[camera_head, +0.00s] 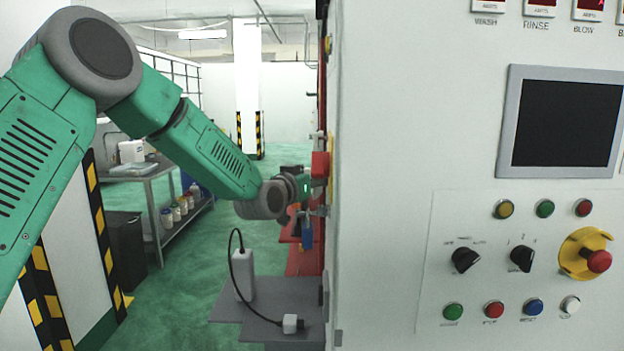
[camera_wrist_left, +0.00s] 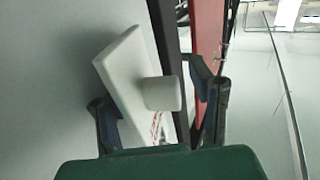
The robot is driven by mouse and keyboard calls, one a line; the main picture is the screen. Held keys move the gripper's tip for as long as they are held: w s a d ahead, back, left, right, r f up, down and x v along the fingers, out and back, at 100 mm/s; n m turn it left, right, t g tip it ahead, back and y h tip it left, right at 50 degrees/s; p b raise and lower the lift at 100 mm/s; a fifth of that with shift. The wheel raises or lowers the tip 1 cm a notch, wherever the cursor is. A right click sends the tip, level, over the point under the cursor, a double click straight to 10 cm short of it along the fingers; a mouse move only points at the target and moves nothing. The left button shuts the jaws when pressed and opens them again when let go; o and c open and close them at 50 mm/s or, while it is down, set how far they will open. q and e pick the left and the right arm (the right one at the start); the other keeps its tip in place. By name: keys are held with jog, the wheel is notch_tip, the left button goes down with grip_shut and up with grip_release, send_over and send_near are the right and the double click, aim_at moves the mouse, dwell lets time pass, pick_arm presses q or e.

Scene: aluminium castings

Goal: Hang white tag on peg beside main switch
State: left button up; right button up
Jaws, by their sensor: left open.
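My left gripper (camera_wrist_left: 158,112) is open in the left wrist view, with one dark finger on each side of a white plate (camera_wrist_left: 121,67) that bears red print. The plate, likely the white tag, stands tilted. A short white rounded cylinder (camera_wrist_left: 162,93) shows in front of it; I cannot tell whether it is the peg or part of the plate. Contact between fingers and plate is unclear. In the head view my left gripper (camera_head: 318,186) is at the cabinet's left side, beside a red block (camera_head: 320,165) on yellow, likely the main switch. The tag is not distinguishable there.
The white cabinet (camera_head: 385,120) fills the right, with its screen and buttons on the front. A blue padlock-like item (camera_head: 307,236) hangs below my gripper. A grey shelf (camera_head: 262,325) below holds a white device (camera_head: 243,275) with a black cable. Open green floor lies left.

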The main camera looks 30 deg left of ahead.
pick_arm(q)
jog(key=shift+s, duration=0.1)
jog(key=s, duration=1.1)
jog(key=shift+s+d, duration=0.35)
pick_arm(e)
jog(key=shift+s, duration=0.1)
pick_arm(q)
jog(key=shift+f, duration=0.2)
pick_arm(e)
jog(key=shift+d, duration=0.1)
